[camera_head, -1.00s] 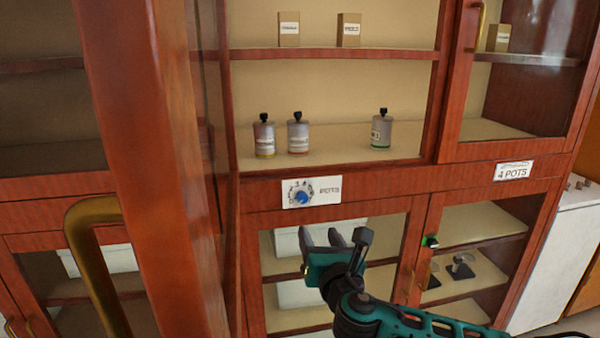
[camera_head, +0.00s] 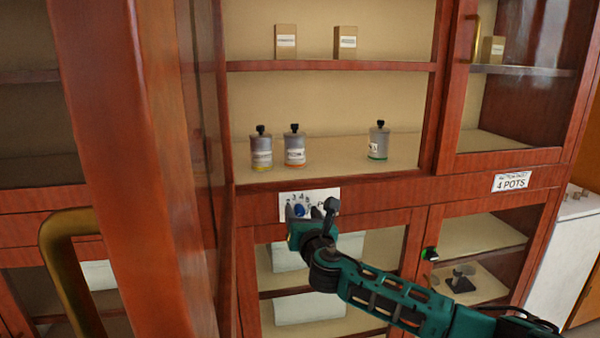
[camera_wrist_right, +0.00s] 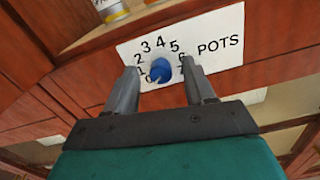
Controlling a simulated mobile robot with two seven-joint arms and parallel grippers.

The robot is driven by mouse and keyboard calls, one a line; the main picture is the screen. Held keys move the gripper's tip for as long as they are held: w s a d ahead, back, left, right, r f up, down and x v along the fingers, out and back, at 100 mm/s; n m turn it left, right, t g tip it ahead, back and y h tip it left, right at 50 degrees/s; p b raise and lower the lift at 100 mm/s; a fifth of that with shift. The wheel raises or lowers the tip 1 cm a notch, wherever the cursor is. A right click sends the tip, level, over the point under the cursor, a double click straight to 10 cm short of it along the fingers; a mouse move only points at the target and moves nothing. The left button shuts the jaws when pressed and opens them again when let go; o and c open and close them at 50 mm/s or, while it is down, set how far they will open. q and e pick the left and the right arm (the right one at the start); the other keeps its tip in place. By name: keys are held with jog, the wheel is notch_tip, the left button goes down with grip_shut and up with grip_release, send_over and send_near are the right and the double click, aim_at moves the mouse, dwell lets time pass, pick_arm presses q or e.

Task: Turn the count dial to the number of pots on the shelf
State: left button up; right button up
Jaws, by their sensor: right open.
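The blue count dial (camera_wrist_right: 160,70) sits on a white plate (camera_wrist_right: 215,40) with numbers around it and the word POTS. The dial and plate (camera_head: 330,195) also show in the head view, partly covered by my right gripper. My right gripper (camera_head: 313,209) is open in front of the dial. In the wrist view its fingers (camera_wrist_right: 158,75) stand on either side of the dial; I cannot tell if they touch it. The dial's exact setting is unclear. Three grey pots, at left (camera_head: 261,150), middle (camera_head: 294,147) and right (camera_head: 378,141), stand on the shelf (camera_head: 335,160). My left gripper is out of view.
A sign (camera_head: 511,181) on the cabinet rail reads 4 POTS. Small boxes (camera_head: 286,42) (camera_head: 345,42) stand on the upper shelf. An open door frame (camera_head: 125,150) with a brass handle (camera_head: 60,255) fills the left side. Glazed doors (camera_head: 325,285) are below the dial.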

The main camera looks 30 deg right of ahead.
jog(key=c, duration=0.9)
grip_shut()
jog(key=shift+m, duration=0.3)
